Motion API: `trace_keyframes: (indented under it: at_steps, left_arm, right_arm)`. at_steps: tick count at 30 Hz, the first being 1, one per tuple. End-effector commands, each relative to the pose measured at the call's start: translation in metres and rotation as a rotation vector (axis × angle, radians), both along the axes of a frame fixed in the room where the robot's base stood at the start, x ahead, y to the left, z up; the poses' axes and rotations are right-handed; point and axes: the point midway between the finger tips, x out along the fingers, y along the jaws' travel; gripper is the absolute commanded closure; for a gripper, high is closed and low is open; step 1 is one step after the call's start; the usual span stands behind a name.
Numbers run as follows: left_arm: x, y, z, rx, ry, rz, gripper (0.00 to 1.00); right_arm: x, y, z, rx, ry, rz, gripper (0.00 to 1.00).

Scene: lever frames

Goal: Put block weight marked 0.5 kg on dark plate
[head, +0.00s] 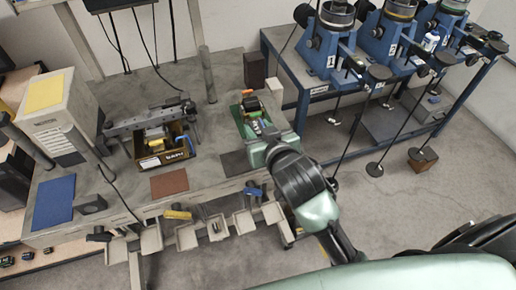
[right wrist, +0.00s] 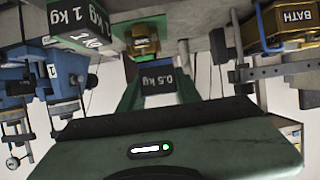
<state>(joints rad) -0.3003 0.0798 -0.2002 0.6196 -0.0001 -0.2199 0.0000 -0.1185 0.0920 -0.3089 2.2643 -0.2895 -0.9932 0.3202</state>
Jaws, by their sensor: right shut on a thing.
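The block weight marked 0.5 kg (right wrist: 158,82) is a dark block with a white label. In the right wrist view it sits between the two green fingers of my right gripper (right wrist: 158,92), which is shut on it. In the head view my right gripper (head: 254,116) is over the right part of the bench, and the block is hard to make out there. A dark grey plate (head: 236,163) lies flat near the front edge, just left of my right gripper, with nothing seen on it. My left gripper is not in view.
A brown plate (head: 169,184), a blue plate (head: 53,203) and a BATH crate (head: 172,158) are further left. A dark brown block (head: 254,70) stands behind.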

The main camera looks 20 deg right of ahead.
Motion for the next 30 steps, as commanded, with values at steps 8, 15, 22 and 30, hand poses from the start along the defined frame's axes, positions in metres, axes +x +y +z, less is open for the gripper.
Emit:
trace_keyframes:
  at_steps: [8, 15, 22, 30]
  left_arm:
    - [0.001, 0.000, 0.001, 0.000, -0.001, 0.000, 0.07]
    - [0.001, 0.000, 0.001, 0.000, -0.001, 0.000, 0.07]
    - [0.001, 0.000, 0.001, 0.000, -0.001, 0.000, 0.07]
    - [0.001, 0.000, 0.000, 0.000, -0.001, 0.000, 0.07]
  right_arm:
    - [0.001, 0.000, -0.038, 0.001, -0.004, 0.000, 1.00]
    - [0.000, 0.000, -0.068, 0.000, -0.001, 0.000, 1.00]
    - [0.001, 0.000, -0.082, 0.002, -0.006, 0.001, 1.00]
    - [0.001, 0.000, -0.084, 0.002, -0.006, 0.001, 1.00]
